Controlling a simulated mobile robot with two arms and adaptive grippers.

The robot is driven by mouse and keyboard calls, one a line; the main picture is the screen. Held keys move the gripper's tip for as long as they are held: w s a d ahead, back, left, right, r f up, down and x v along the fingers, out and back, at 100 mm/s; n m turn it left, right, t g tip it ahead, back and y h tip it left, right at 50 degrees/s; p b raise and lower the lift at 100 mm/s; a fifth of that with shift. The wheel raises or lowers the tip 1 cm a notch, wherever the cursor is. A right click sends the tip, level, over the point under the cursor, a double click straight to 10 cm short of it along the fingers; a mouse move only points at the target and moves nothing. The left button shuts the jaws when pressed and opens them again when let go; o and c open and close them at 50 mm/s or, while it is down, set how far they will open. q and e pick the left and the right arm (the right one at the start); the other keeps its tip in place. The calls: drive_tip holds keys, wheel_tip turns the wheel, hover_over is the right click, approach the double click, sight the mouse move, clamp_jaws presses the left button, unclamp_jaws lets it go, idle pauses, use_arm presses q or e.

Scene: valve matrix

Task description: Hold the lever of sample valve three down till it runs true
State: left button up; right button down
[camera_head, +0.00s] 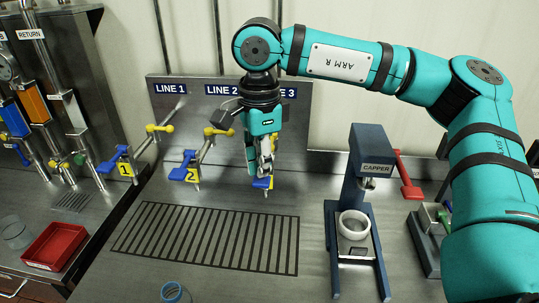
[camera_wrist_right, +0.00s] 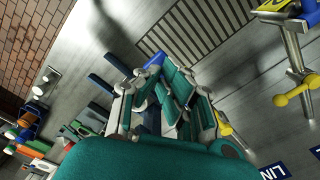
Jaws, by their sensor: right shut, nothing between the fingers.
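Sample valve three stands under the LINE 3 label, mostly hidden behind my right gripper. Its blue lever (camera_head: 262,183) shows just below the fingertips, and a blue piece of it (camera_wrist_right: 155,59) shows beyond the fingers in the right wrist view. My right gripper (camera_head: 264,170) points down at the lever, shut and empty; it also shows in the right wrist view (camera_wrist_right: 166,78). I cannot tell whether the fingertips touch the lever. The valve's short spout tip shows below the lever; no clear stream is visible. My left gripper is not in view.
Valve two (camera_head: 190,174) and valve one (camera_head: 122,167) stand to the left with blue levers. A slotted drain (camera_head: 210,238) lies in front. The capper (camera_head: 370,180) with its red handle stands right. A red tray (camera_head: 55,245) and a blue tape ring (camera_head: 172,291) are at front left.

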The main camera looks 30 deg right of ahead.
sight(261, 179)
drive_tip(key=shift+f+b, duration=1.25)
drive_tip(key=shift+f, duration=0.4)
drive_tip(key=shift+r, duration=0.1)
idle(1.8)
wheel_tip(261, 179, up, 6)
drive_tip(key=p, duration=0.4)
drive_tip(key=shift+f, duration=0.2)
